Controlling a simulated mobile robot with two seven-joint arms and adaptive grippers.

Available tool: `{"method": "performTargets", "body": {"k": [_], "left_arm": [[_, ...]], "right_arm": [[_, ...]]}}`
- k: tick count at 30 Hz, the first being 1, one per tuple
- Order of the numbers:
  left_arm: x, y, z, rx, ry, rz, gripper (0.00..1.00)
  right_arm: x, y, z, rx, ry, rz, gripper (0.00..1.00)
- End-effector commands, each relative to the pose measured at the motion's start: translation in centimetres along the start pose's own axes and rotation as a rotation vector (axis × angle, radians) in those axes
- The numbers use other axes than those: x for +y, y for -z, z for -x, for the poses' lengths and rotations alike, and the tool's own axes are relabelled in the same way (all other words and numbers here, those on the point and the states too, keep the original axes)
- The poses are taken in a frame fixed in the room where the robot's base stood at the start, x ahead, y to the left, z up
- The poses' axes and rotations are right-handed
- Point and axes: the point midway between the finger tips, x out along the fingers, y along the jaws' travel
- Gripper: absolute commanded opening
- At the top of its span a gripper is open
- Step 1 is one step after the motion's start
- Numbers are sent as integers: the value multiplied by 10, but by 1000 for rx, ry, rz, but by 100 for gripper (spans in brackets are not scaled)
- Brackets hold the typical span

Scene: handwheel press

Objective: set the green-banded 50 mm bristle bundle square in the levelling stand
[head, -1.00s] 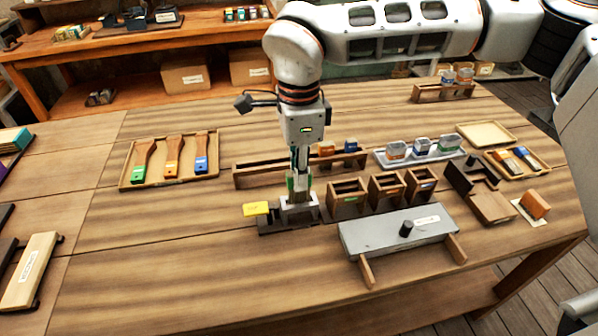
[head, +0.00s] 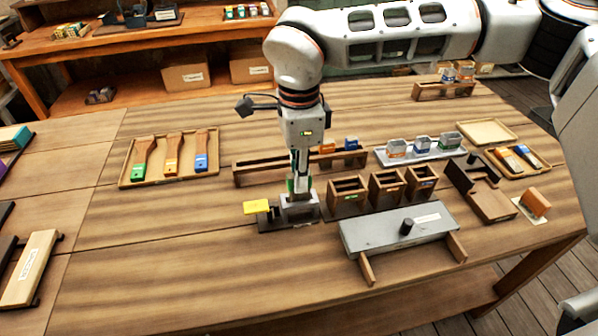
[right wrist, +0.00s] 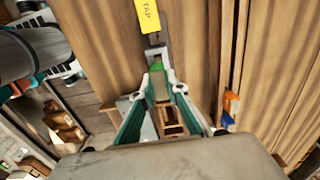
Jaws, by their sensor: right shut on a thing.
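The levelling stand (head: 300,211) is a grey block on a dark base near the front middle of the table. A yellow plate (head: 257,207) sits at its left side; in the right wrist view the yellow plate (right wrist: 150,17) reads "TAP". My right gripper (head: 300,188) points down over the stand, shut on the green-banded bristle bundle. The bundle's green band (right wrist: 156,67) shows between the fingertips in the right wrist view. The bundle looks about upright at the stand's block; its lower end is hidden, so I cannot tell whether it rests square. My left gripper is out of view.
Several wooden boxes (head: 348,200) stand just right of the stand, with a long rack (head: 252,178) behind. A grey-topped fixture (head: 385,236) is at front right. A tray (head: 128,178) holds three brushes at left. Table between tray and stand is clear.

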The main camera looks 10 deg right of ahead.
Motion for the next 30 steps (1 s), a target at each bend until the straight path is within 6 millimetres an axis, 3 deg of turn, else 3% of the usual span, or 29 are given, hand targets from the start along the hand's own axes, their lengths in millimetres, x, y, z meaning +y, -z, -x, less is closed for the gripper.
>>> {"method": "performTargets", "body": {"k": [30], "left_arm": [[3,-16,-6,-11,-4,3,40]], "right_arm": [[0,0,-32,0,-1,0,0]]}}
